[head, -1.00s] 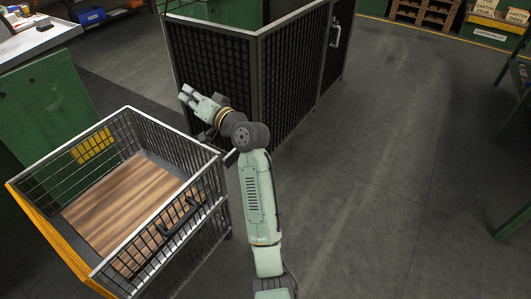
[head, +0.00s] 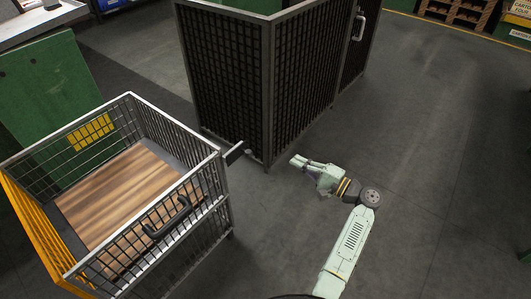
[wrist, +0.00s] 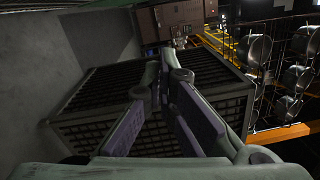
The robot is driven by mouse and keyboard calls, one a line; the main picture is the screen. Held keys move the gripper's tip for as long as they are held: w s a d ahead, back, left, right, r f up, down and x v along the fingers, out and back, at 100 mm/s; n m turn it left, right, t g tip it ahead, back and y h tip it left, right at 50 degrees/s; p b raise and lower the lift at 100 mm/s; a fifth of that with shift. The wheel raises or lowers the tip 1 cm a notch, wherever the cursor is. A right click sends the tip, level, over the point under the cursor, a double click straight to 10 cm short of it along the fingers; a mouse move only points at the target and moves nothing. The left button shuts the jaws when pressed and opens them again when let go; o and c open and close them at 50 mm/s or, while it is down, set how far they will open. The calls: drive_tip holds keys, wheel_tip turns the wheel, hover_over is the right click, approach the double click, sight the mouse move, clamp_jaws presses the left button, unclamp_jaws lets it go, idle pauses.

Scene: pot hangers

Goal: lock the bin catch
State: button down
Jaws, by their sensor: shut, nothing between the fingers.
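The bin (head: 178,125) is an open-topped wire-mesh crate with a wooden floor and a yellow side, at the left of the head view. A black handle (head: 167,218) sits on its front mesh wall. A short flat bar (head: 235,152) sticks out from its right corner; I cannot tell whether this is the catch or how it is set. My gripper (head: 296,161) is shut and empty, pointing left, to the right of the bar and apart from it. The wrist view shows its fingers (wrist: 164,68) close together, with dark mesh behind them.
A tall dark mesh cage (head: 235,85) stands behind the bin and my gripper. A green cabinet (head: 50,80) is at the left. Open floor (head: 440,190) lies to the right. The wrist view shows hanging pots (wrist: 255,48) at the right.

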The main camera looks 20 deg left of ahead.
drive_tip(key=shift+a, duration=0.1)
drive_tip(key=a+r+p, duration=0.1)
drive_tip(key=a+p, duration=0.2)
drive_tip(key=a, duration=0.8)
drive_tip(key=shift+s+a+r, duration=0.15)
drive_tip(key=shift+a, duration=0.05)
drive_tip(key=shift+s+a+p, duration=0.3)
drive_tip(key=shift+s, duration=0.6)
drive_tip(key=shift+s+a+p, duration=0.35)
drive_tip(key=shift+s, duration=0.5)
drive_tip(key=shift+s+a+p, duration=0.3)
drive_tip(key=shift+s, duration=0.6)
drive_tip(key=shift+w, duration=0.1)
